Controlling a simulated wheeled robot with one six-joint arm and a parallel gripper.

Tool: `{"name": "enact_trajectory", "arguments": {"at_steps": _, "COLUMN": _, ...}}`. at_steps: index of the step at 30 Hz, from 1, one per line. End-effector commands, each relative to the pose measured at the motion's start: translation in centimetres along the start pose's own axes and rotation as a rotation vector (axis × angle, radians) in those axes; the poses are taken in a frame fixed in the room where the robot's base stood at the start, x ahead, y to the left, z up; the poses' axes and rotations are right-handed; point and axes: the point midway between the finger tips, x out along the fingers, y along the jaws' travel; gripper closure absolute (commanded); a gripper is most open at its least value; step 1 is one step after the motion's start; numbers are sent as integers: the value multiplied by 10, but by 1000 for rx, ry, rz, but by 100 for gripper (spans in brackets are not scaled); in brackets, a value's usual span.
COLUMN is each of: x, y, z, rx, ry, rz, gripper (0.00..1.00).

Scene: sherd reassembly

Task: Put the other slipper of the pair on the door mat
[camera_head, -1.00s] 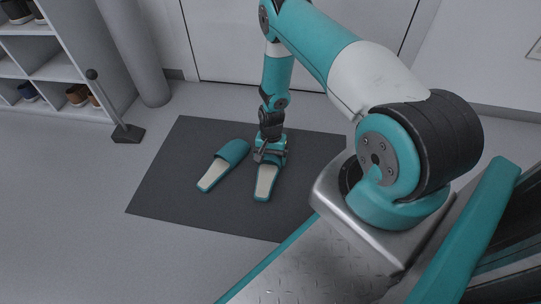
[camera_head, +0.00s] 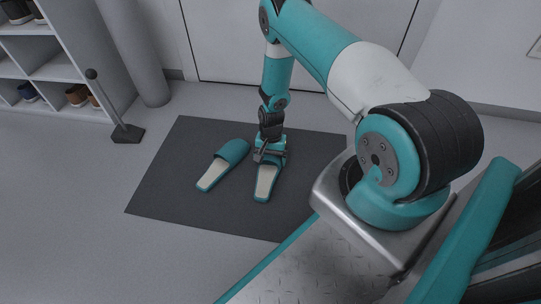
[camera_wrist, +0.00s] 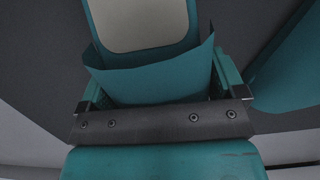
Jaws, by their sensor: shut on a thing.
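Two teal slippers with pale insoles are on the dark grey door mat (camera_head: 165,185). The left slipper (camera_head: 222,166) lies on the mat with its toe toward the door, slightly angled. The right slipper (camera_head: 266,182) is beside it, a small gap apart, toe also toward the door. My gripper (camera_head: 270,155) is over the right slipper's teal strap and shut on it. In the wrist view the held slipper (camera_wrist: 155,80) sits between the two jaws, and part of the left slipper (camera_wrist: 290,70) shows at the right edge. Whether the held slipper touches the mat is hard to tell.
A white shelf (camera_head: 60,68) with several shoes stands at the back left. A dark-based post (camera_head: 128,134) stands left of the mat, and a grey column (camera_head: 138,55) behind it. A closed door (camera_head: 225,40) is behind the mat. The mat's left part is clear.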

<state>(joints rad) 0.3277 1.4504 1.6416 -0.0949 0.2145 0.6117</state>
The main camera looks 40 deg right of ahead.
Motion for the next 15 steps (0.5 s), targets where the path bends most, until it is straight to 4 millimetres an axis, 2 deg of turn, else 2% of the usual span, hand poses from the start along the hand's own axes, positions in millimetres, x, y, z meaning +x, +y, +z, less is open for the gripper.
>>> {"name": "enact_trajectory", "arguments": {"at_steps": 1, "x": 16, "y": 0, "z": -4, "rx": 5, "ry": 17, "rz": 0, "gripper": 40}}
{"name": "enact_trajectory", "arguments": {"at_steps": 11, "x": 23, "y": 1, "z": -6, "rx": 6, "ry": 14, "rz": 4, "gripper": 40}}
{"name": "enact_trajectory", "arguments": {"at_steps": 12, "x": 24, "y": 1, "z": -6, "rx": 6, "ry": 13, "rz": 5, "gripper": 8}}
{"name": "enact_trajectory", "arguments": {"at_steps": 13, "x": 25, "y": 1, "z": -6, "rx": 6, "ry": 12, "rz": 6, "gripper": 2}}
{"name": "enact_trajectory", "arguments": {"at_steps": 15, "x": 26, "y": 1, "z": -6, "rx": 7, "ry": 11, "rz": 7, "gripper": 0}}
